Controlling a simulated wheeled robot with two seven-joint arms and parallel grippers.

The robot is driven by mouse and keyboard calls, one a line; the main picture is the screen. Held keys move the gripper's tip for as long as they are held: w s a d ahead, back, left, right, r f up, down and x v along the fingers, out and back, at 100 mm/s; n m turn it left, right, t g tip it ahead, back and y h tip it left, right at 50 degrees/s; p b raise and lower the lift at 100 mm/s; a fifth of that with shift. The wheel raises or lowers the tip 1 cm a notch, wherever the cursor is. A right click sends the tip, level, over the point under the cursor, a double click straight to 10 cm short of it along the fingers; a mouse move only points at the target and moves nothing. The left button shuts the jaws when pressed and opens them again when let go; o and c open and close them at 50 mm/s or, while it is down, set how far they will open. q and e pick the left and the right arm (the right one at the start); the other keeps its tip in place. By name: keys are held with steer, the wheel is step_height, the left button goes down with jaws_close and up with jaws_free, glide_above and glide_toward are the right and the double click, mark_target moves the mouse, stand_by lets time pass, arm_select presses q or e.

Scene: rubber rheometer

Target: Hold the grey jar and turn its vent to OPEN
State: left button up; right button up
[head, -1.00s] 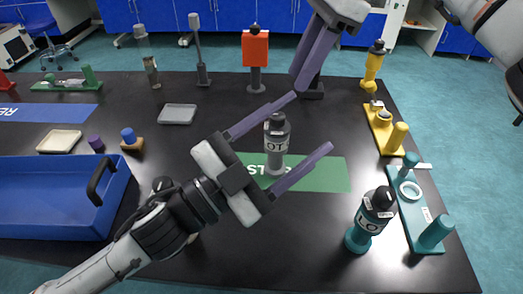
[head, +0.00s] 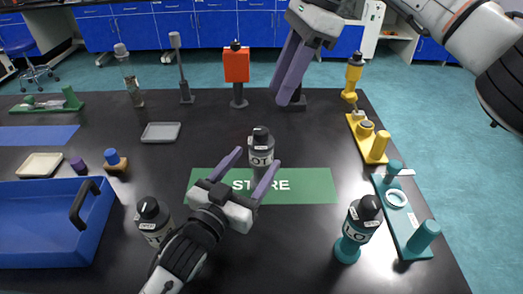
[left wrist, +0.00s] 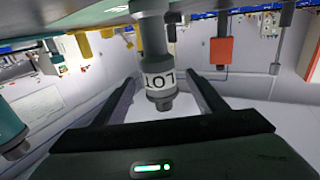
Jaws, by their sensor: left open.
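The grey jar (head: 261,148), with a dark cap and a white label band, stands upright on the green STORE mat (head: 315,184). My left gripper (head: 257,159) is open, with one finger on each side of the jar. In the left wrist view the jar (left wrist: 153,45) appears upside down between the spread fingers, with gaps on both sides. The vent's setting is too small to read. My right gripper (head: 288,104) hangs at the back, away from the jar, its fingers close together; whether they touch is unclear.
Another greyish jar (head: 152,222) with a black cap stands beside my left wrist. A teal jar (head: 358,230) stands at right, near a teal fixture (head: 402,215) and a yellow fixture (head: 367,138). A blue tray (head: 40,258) lies at left. An orange-headed stand (head: 237,66) is at the back.

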mark_target(268, 144)
arm_select(q)
steer(key=x, duration=0.8)
